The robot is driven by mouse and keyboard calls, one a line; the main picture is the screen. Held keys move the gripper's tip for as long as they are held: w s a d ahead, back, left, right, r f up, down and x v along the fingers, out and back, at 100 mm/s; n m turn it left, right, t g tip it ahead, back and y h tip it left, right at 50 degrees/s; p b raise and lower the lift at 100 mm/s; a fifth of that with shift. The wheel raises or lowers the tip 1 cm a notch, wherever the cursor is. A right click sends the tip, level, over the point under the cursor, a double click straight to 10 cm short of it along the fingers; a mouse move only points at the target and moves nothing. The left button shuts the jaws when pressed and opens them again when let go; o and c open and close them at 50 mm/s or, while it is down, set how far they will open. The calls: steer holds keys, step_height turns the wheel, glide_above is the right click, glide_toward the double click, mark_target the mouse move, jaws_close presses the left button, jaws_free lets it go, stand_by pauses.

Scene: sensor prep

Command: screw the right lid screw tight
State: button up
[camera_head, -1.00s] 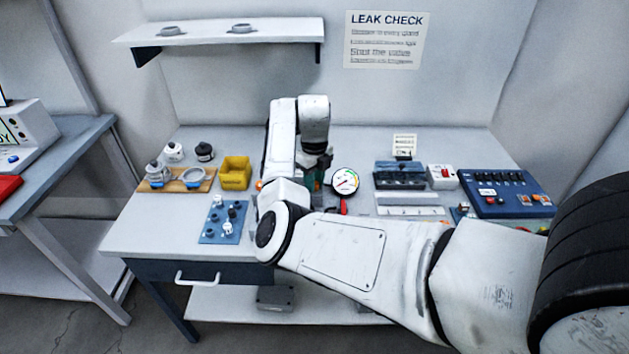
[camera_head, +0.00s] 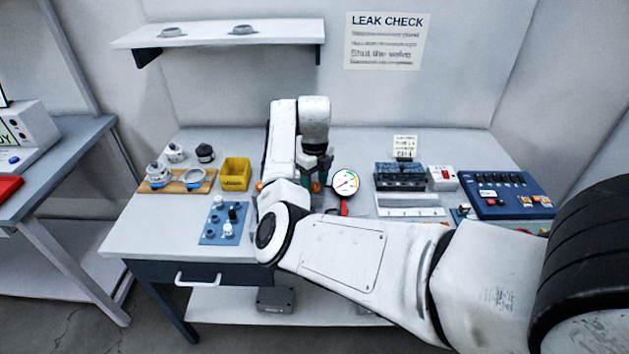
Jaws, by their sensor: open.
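My gripper (camera_head: 317,184) points down over the middle of the bench, just left of the round dial gauge (camera_head: 345,183). Its fingers are small and mostly covered by my own arm. A bit of green and a bit of red show around the fingertips; I cannot tell what they belong to. The right lid screw and its lid cannot be made out; my arm hides that part of the bench. I cannot tell whether the fingers touch anything.
On the bench left of my arm are a blue mat (camera_head: 224,224) with small fittings, a yellow bin (camera_head: 235,174) and a wooden board (camera_head: 205,186). To the right are a dark block (camera_head: 399,176), a white switch box (camera_head: 442,178) and a blue control panel (camera_head: 503,194).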

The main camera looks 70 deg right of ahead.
step_height(320, 180, up, 11)
steer(key=b, duration=0.1)
stand_by(0.4)
steer(key=shift+f, duration=0.15)
steer(key=n+h, duration=0.2)
steer(key=n, duration=0.3)
glide_toward(315, 184)
steer(key=s+f, duration=0.1)
steer(key=f, duration=0.1)
steer(key=a+f+n+t+h, duration=0.25)
steer(key=a+f+n, duration=0.45)
steer(key=a+n, duration=0.8)
steer(key=s+a+f+n+t+y, duration=0.15)
steer(key=s+a+n, duration=0.25)
steer(key=a+n, duration=0.6)
steer(key=s+a+f+n+t+y, duration=0.1)
steer(key=s+a+f+n+y, duration=0.2)
steer(key=a+n, duration=0.8)
steer(key=s+d+f+g, duration=0.2)
steer(key=s+f+g, duration=0.2)
steer(key=s, duration=0.6)
step_height(315, 184, down, 2)
steer(key=shift+f+m, duration=0.1)
steer(key=shift+m, duration=0.3)
